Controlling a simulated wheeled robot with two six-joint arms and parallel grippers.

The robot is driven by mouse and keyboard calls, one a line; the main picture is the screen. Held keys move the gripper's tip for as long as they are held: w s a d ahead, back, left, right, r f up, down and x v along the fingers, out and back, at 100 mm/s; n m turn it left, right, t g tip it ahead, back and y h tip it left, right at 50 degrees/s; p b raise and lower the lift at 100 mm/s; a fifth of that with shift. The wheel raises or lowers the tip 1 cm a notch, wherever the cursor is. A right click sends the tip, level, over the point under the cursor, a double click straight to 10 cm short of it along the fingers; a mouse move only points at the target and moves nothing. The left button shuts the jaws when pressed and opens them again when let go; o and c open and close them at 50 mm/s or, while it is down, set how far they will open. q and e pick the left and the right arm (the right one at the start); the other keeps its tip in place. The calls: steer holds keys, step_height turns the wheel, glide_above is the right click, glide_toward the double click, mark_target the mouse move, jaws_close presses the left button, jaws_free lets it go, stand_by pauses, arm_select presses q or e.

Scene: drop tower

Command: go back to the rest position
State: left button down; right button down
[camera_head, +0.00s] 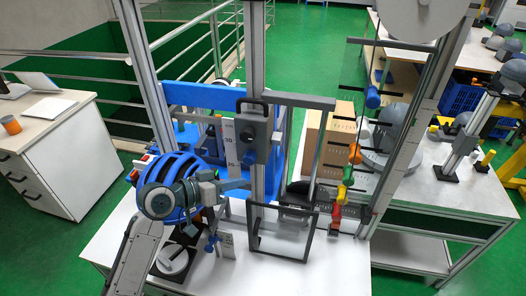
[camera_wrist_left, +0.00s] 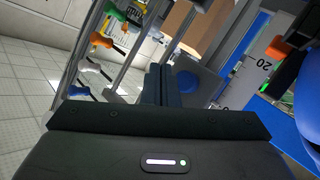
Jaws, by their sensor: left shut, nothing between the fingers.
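My left gripper (camera_head: 238,184) reaches in from the lower left in the head view, in front of the drop tower's upright (camera_head: 257,60). In the left wrist view its two dark fingers (camera_wrist_left: 160,85) are together with nothing between them. A blue helmet (camera_head: 172,168) is partly hidden behind my left wrist. My right gripper is in neither view.
A black open frame (camera_head: 283,238) stands on the white table (camera_head: 335,270) right of the gripper. Coloured clamps (camera_head: 345,178) line a rail further right. A number scale (camera_head: 229,142) is close behind. A drawer desk (camera_head: 50,150) stands left, with green floor between.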

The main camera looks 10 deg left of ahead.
arm_select(q)
steer(key=s+a+f+n+g+y, duration=0.1)
steer(key=s+f+g+y, duration=0.15)
steer(key=s+f, duration=0.35)
steer(key=s+a+f+g+y, duration=0.1)
steer(key=s+a+f+y, duration=0.15)
steer(key=s+f, duration=0.45)
steer(key=s+a+f+n+g+y, duration=0.1)
steer(key=s+a+f+g+y, duration=0.15)
steer(key=s, duration=0.45)
steer(key=s+a+f+n+g+y, duration=0.1)
steer(key=s+a+f+y, duration=0.25)
steer(key=s, duration=0.35)
step_height(320, 180, down, 30)
steer(key=a+g+b, duration=0.1)
steer(key=a+b, duration=0.2)
steer(key=s+a+f+g+b, duration=0.1)
steer(key=s+f+b, duration=0.1)
steer(key=s+f, duration=1.7)
step_height(320, 180, down, 4)
steer(key=shift+f+b, duration=0.1)
steer(key=shift+b, duration=0.2)
